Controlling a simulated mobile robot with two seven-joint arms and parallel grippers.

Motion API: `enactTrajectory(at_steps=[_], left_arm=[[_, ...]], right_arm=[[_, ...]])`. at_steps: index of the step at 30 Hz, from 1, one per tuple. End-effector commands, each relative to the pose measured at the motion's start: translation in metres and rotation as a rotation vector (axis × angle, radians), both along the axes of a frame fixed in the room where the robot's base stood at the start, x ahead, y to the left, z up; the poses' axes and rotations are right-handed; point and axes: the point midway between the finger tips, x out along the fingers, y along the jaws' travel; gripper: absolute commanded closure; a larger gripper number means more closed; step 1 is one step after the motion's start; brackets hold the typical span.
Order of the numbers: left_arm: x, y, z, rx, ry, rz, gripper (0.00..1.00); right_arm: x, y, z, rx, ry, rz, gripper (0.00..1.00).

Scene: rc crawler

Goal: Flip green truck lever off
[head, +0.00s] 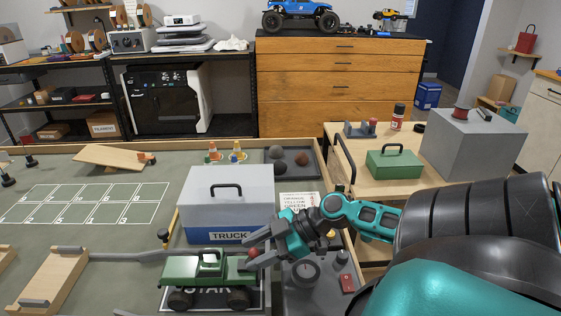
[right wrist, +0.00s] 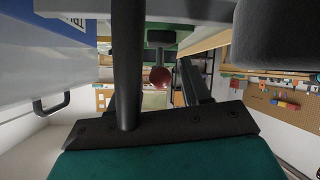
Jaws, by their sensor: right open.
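The green truck (head: 181,270) stands on a dark pad marked START at the front middle of the table, its rear toward my right gripper. A small red ball knob (head: 254,252) shows at the truck's right end; it also shows in the right wrist view (right wrist: 160,77). A short dark stem lies behind the knob there. My right gripper (head: 251,251) is open, pointing left, with the knob between its two fingers. In the right wrist view there is a gap on both sides of the knob. My left gripper is not in view.
A grey box with a blue TRUCK label (head: 226,236) stands just behind the truck. A grey control panel (head: 305,284) with a dial and a red switch (head: 347,283) lies below my right arm. A wooden ramp (head: 55,278) stands to the left.

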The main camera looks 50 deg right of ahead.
Motion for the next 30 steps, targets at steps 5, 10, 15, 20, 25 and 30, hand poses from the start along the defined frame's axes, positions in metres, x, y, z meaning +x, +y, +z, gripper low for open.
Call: enactTrajectory(at_steps=[5, 10, 15, 20, 25, 30], left_arm=[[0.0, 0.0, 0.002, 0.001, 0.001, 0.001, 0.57], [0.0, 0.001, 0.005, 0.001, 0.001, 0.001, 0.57], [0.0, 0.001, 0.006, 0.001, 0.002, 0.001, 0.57], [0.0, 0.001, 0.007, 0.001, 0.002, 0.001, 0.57], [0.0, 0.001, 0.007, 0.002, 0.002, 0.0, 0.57], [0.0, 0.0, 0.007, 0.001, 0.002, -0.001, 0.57]], right_arm=[[-0.018, -0.016, 0.014, 0.001, 0.001, -0.003, 0.52], [-0.039, -0.037, 0.031, 0.0, 0.0, -0.005, 0.52], [-0.058, -0.055, 0.047, 0.0, -0.001, -0.004, 0.52], [-0.07, -0.066, 0.056, -0.001, -0.001, -0.003, 0.52], [-0.076, -0.071, 0.06, 0.0, -0.001, -0.002, 0.52], [-0.076, -0.071, 0.06, 0.0, 0.0, -0.001, 0.52]])
